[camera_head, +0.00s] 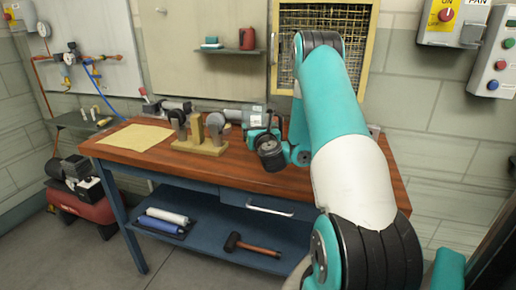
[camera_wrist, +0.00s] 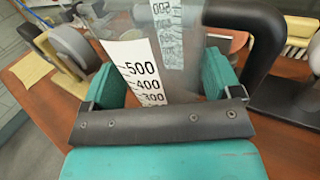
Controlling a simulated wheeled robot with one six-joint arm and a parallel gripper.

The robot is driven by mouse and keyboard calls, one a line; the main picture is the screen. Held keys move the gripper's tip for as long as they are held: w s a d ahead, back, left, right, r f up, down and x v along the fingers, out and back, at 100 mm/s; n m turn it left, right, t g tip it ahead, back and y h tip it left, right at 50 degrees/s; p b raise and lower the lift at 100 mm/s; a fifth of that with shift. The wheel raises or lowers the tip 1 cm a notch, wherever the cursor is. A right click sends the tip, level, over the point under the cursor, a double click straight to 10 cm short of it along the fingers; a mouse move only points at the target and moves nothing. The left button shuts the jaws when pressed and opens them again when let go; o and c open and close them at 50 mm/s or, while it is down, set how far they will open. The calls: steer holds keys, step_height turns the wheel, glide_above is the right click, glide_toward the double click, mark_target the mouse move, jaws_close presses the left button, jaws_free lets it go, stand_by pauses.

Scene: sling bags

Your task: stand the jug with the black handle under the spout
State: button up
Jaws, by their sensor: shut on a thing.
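My gripper (camera_wrist: 162,80) is shut on a clear jug (camera_wrist: 150,70) with a white scale reading 500, 400 and 300. A thick black handle (camera_wrist: 262,40) curves off the jug's right side in the wrist view. The teal fingers press on either side of the jug's wall. In the head view the jug's white label (camera_head: 256,121) shows by my gripper (camera_head: 264,133), over the bench's rear middle; most of the jug is hard to make out. I cannot pick out the spout for sure, nor tell if the jug touches the bench.
A wooden stand (camera_head: 199,147) with grey round-headed things is close left of my gripper. A yellow cloth (camera_head: 135,137) lies on the left of the wooden bench (camera_head: 160,163). A wall shelf (camera_head: 230,50) with a red can is above. The bench's front strip looks clear.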

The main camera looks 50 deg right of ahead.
steer(key=shift+f+b, duration=1.85)
steer(key=shift+f, duration=0.15)
steer(key=shift+f, duration=0.1)
steer(key=shift+f, duration=0.2)
steer(key=o, duration=0.8)
steer(key=shift+r, duration=0.1)
steer(key=shift+o, duration=0.2)
steer(key=shift+r, duration=0.15)
